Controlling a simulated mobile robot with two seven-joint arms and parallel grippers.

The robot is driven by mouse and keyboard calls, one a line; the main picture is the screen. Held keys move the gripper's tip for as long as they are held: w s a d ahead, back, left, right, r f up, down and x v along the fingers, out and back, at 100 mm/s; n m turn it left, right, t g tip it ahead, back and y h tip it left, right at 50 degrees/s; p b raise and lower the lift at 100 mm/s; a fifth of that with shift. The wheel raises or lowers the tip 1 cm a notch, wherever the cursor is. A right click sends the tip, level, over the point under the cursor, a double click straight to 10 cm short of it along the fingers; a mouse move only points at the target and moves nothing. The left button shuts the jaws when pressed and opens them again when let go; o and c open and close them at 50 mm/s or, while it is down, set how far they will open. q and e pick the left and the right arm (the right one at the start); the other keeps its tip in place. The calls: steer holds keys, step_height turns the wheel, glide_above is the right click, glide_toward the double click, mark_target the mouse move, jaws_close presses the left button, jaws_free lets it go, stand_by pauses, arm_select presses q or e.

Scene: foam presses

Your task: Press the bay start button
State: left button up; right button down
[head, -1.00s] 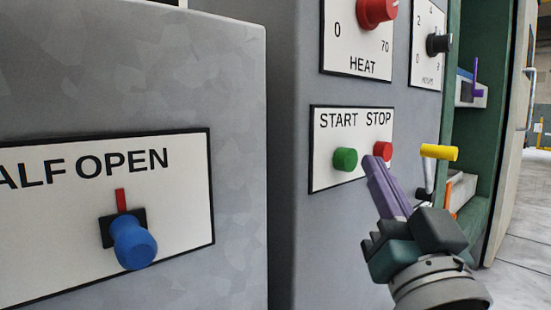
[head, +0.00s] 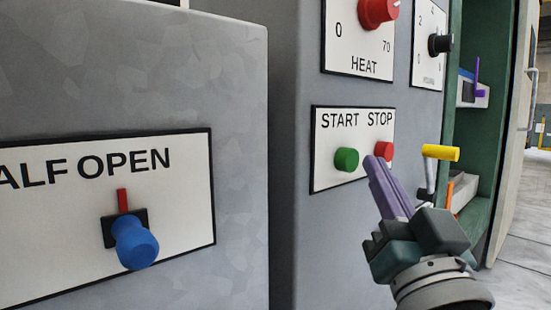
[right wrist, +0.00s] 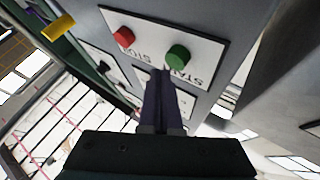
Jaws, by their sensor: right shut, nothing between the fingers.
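The green START button (head: 346,159) sits on a white START/STOP plate (head: 325,178) on the grey machine front, with the red STOP button (head: 385,151) to its right. My right gripper (head: 370,160) is shut and empty, its purple fingers pointing up at the plate between the two buttons in the head view. In the right wrist view the green button (right wrist: 178,55) lies just beyond and slightly right of the shut fingertips (right wrist: 163,72), and the red button (right wrist: 124,36) lies up and left. The fingertips appear apart from the green button. My left gripper is not in view.
A red HEAT knob (head: 377,11) and a black knob (head: 440,43) are above. A yellow-ended lever (head: 440,152) stands close right of my fingers. A blue knob (head: 135,243) under "HALF OPEN" projects from the nearer cabinet at left.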

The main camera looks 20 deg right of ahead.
steer(key=shift+w, duration=0.15)
stand_by(0.4)
steer(key=shift+w+a, duration=0.15)
steer(key=shift+w, duration=0.15)
steer(key=shift+w+a, duration=0.2)
steer(key=shift+w, duration=0.3)
stand_by(0.8)
steer(key=shift+s, duration=0.1)
steer(key=shift+s+d+p, duration=0.35)
steer(key=shift+s+p, duration=0.05)
steer(key=shift+s, duration=0.4)
